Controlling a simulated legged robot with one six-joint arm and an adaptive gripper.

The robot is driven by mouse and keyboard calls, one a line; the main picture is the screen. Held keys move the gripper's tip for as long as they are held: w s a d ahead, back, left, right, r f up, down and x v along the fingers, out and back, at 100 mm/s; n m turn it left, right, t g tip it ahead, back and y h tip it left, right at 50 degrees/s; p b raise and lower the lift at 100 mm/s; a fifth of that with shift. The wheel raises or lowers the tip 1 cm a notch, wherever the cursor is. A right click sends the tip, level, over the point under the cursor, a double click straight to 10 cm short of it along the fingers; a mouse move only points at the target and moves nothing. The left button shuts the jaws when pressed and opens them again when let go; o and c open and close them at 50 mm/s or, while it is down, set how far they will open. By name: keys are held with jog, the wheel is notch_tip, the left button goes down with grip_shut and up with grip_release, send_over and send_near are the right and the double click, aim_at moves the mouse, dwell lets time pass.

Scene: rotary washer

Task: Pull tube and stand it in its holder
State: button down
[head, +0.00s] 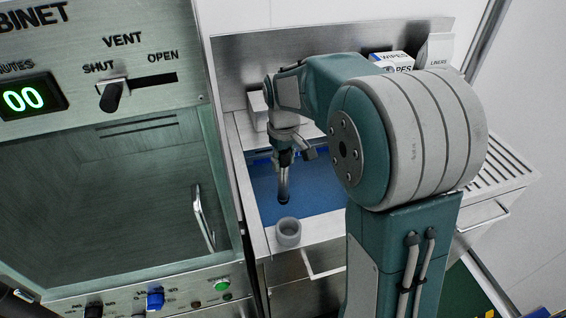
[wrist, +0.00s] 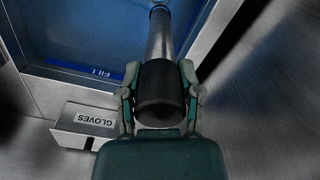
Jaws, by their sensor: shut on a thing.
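The tube (head: 284,182) is a metallic rod with a dark lower tip. It hangs roughly upright from my gripper (head: 284,155), above the blue basin. In the wrist view my gripper (wrist: 160,100) is shut with a finger on each side of the tube's thick dark end (wrist: 160,82). The bare metal part runs away toward the basin. The holder (head: 289,231) looks like a short grey round cup with an open top. It stands on the front rim of the basin, just below the tube's tip and apart from it.
The blue basin (head: 315,206) is sunk in a metal counter; its FILL mark shows in the wrist view (wrist: 95,71). A gloves box (wrist: 85,125) stands at the back. A glass-fronted cabinet (head: 100,200) is at left. A wipes box (head: 391,61) is behind my arm.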

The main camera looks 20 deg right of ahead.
jog(key=shift+r, duration=1.6)
